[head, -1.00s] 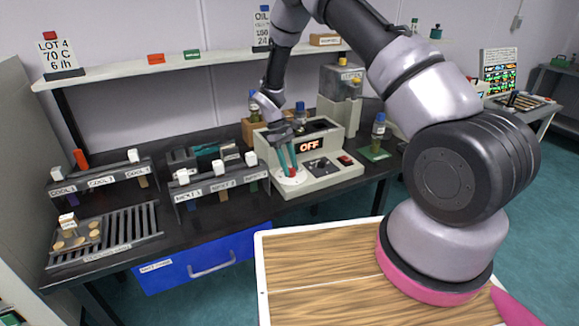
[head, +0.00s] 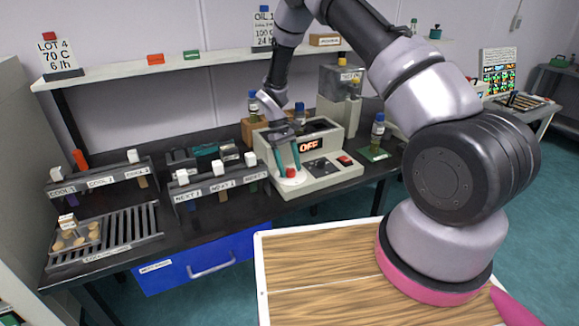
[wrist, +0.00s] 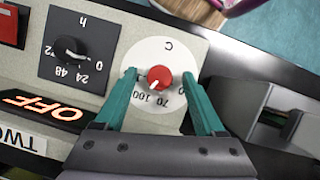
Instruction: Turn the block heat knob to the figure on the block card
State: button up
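The red block heat knob (wrist: 160,78) sits on a white round dial (wrist: 172,52) marked C, 0, 70 and 100. Its white mark points down-left in the wrist view, towards the 70 and 100 side; I cannot tell the exact figure. In the head view the knob (head: 291,173) is at the machine's left front. My gripper (wrist: 159,75) is open, its teal fingers on either side of the knob with gaps between; it also shows in the head view (head: 288,168). A shelf card (head: 56,55) reads LOT 4, 70 C, 6 h. Another card (head: 262,30) reads OIL 1, 100 C, 24 h.
A black knob (wrist: 72,52) marked in h sits beside the dial, near the lit OFF display (wrist: 42,107). Racks with labelled slots (head: 222,184) stand left of the machine. A bottle (head: 377,130) stands on a green mat to its right.

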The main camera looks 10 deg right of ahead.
jog(key=v, duration=1)
jog(key=shift+w+r, duration=0.2)
jog(key=shift+r, duration=0.15)
jog(key=s+d+r+m+t+y, duration=0.1)
jog(key=s+d+r+m+t, duration=0.15)
jog(key=r, duration=0.65)
jog(key=s+d+r+m+t+y, duration=0.1)
jog(key=s+d+r, duration=0.25)
jog(key=r, duration=0.55)
jog(key=s+d+r+m+t+y, duration=0.1)
jog(key=s+d+r, duration=0.15)
jog(key=r, duration=0.65)
jog(key=s+d+r+m+t, duration=0.2)
jog(key=s+r+t, duration=0.1)
jog(key=s, duration=0.7)
jog(key=s+d+r+m+t+y, duration=0.1)
jog(key=s+d+r+m+t, duration=0.2)
jog(key=s, duration=0.7)
notch_tip(320, 180, up, 2)
jog(key=shift+d+m, duration=0.2)
jog(key=shift+m, duration=0.15)
